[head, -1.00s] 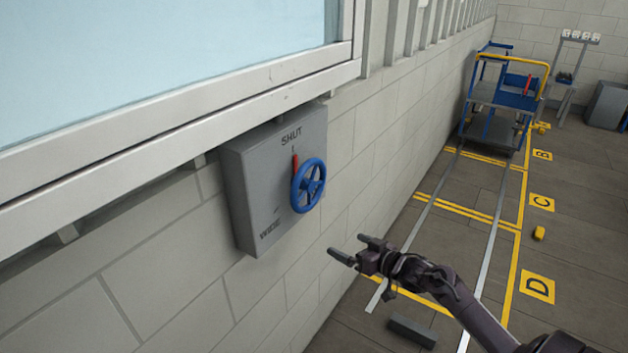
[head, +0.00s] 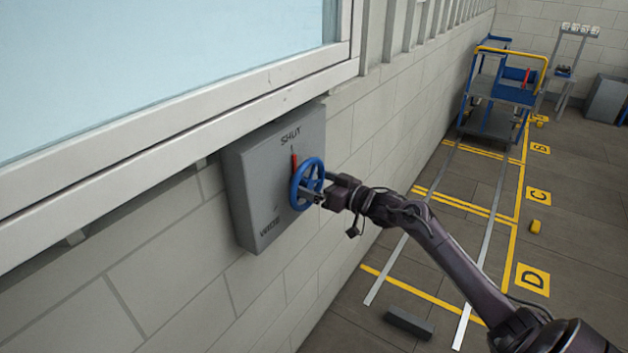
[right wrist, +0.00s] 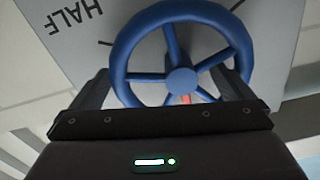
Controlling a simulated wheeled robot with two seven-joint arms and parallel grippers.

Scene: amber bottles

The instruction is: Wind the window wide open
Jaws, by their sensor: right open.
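The blue handwheel (head: 307,184) is mounted on a grey box (head: 250,190) on the wall under the window (head: 150,60). A red pointer (head: 294,158) on the box points up at the word SHUT; WIDE is printed at the bottom. My right gripper (head: 312,193) is at the wheel. In the right wrist view its open fingers (right wrist: 165,92) stand on either side of the wheel (right wrist: 182,80), which lies between them. I cannot tell whether they touch the rim. HALF shows on the box face there. My left gripper is not in view.
A blue and grey trolley (head: 500,95) stands on the floor rails at the back. A dark block (head: 410,322) and a small yellow object (head: 535,226) lie on the floor. The floor between wall and rails is otherwise clear.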

